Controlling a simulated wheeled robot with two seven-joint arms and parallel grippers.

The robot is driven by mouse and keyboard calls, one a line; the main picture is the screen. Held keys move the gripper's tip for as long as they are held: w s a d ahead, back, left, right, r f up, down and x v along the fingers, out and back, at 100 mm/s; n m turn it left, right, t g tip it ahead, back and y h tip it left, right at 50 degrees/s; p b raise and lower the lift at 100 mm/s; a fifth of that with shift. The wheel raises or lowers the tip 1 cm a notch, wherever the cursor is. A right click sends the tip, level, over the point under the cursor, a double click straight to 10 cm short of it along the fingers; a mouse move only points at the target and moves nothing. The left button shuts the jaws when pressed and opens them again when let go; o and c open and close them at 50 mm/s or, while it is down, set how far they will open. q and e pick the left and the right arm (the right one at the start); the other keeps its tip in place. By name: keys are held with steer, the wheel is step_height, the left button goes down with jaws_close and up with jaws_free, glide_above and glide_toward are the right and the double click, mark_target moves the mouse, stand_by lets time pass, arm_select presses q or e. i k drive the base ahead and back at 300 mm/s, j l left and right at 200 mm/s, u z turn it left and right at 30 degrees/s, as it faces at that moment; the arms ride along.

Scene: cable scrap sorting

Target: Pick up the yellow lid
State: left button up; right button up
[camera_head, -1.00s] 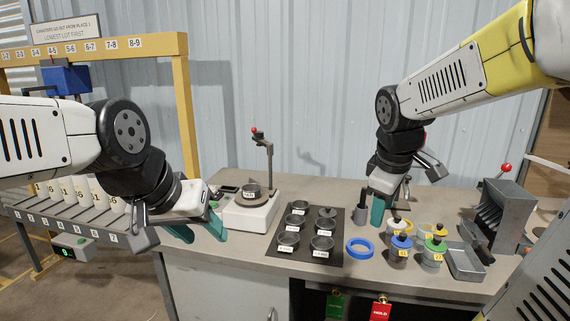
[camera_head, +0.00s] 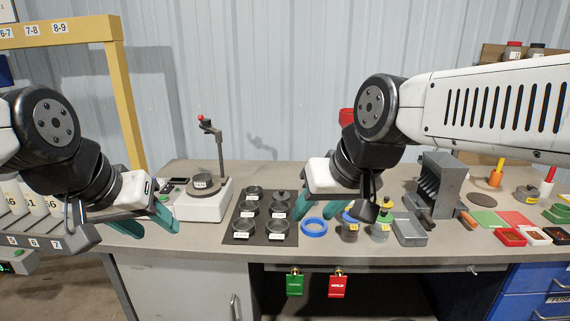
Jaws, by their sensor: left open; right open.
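A bit of yellow (camera_head: 387,203) shows just behind the green-topped jar (camera_head: 380,230), right of my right gripper; it appears to be the yellow lid, mostly hidden by my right wrist and the jars. A blue-topped jar (camera_head: 350,229) stands left of the green-topped one. My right gripper (camera_head: 331,207) is open, its teal fingers pointing down over the bench near the blue ring (camera_head: 314,228) and the jars. Nothing shows between its fingers. My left gripper (camera_head: 143,222) is open and empty at the bench's left front edge.
A dark mat (camera_head: 240,236) with several small pans lies left of the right gripper. A white scale (camera_head: 200,207) with a pan stands farther left. A metal tray (camera_head: 409,231) and a grey slotted rack (camera_head: 443,180) are right of the jars. Coloured trays fill the bench's right side.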

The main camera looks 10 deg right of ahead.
mark_target(387, 203)
steer(key=z, duration=1.25)
